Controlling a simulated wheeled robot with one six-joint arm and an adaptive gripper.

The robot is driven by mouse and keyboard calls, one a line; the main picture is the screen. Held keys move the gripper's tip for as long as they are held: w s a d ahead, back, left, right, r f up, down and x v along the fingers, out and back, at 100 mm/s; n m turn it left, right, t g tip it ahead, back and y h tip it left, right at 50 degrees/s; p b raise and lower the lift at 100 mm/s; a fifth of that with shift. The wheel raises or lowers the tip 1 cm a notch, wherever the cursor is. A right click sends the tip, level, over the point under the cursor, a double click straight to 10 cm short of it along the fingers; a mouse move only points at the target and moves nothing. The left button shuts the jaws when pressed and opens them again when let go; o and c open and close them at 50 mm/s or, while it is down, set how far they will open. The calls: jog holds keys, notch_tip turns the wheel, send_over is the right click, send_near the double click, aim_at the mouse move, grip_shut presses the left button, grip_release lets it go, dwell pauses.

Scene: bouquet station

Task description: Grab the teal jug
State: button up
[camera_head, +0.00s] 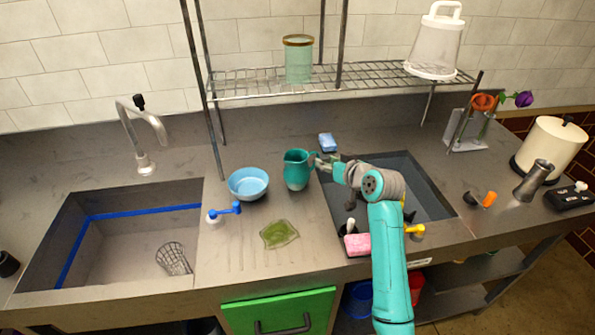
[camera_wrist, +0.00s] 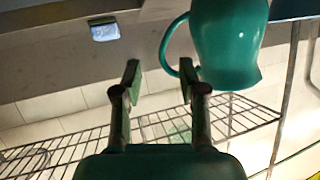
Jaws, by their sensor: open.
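The teal jug (camera_head: 296,171) stands upright on the grey counter, just left of the dark sink. My gripper (camera_head: 322,164) is at its right, on the handle side. In the wrist view the jug (camera_wrist: 230,42) fills the upper right, with its looped handle toward the fingers. My gripper (camera_wrist: 161,72) is open there. The right fingertip appears close to or touching the lower end of the handle; I cannot tell if they touch. Part of the handle lies ahead of the gap between the fingers, and nothing is held.
A blue bowl (camera_head: 248,184) stands left of the jug, and a blue sponge (camera_head: 327,142) lies behind it to the right. A green cloth-like item (camera_head: 279,234) lies in front. A wire shelf (camera_head: 260,84) with a glass container (camera_head: 298,62) is above and behind.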

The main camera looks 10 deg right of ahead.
jog(key=shift+x, duration=2.9)
jog(key=shift+a, duration=0.15)
grip_shut()
jog(key=shift+r, duration=0.15)
